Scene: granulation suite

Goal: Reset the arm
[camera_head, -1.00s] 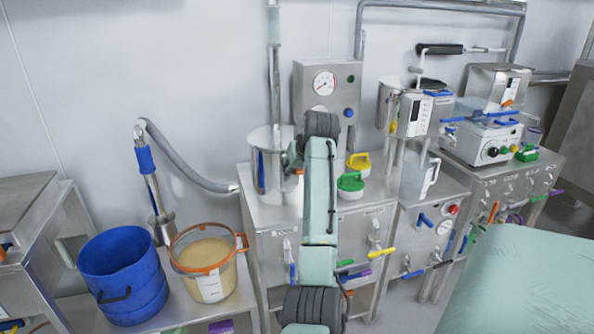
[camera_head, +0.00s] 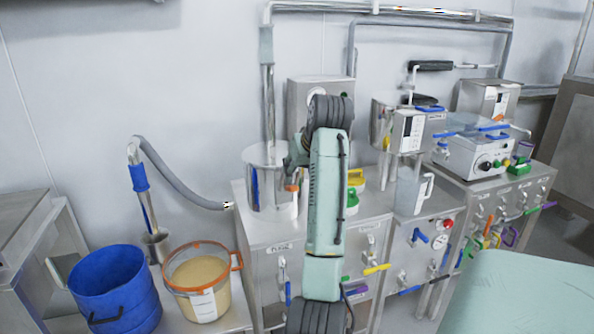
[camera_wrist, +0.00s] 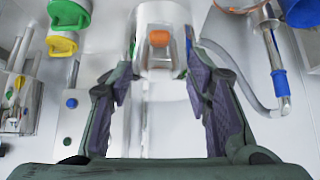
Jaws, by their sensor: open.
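My arm (camera_head: 327,195) rises in the middle of the head view and bends toward the steel vessel (camera_head: 270,165) on the cabinet. My gripper is mostly hidden behind the arm in that view. In the wrist view my gripper (camera_wrist: 158,85) is open, with its dark fingers spread wide and nothing between the pads. Beyond the fingertips the steel vessel (camera_wrist: 178,14) shows with an orange part (camera_wrist: 159,38) in front of it. I cannot tell the exact gap between the fingers and the vessel.
A blue bucket (camera_head: 115,292) and an orange-rimmed tub of beige material (camera_head: 199,281) stand at lower left. Open wall lies above left.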

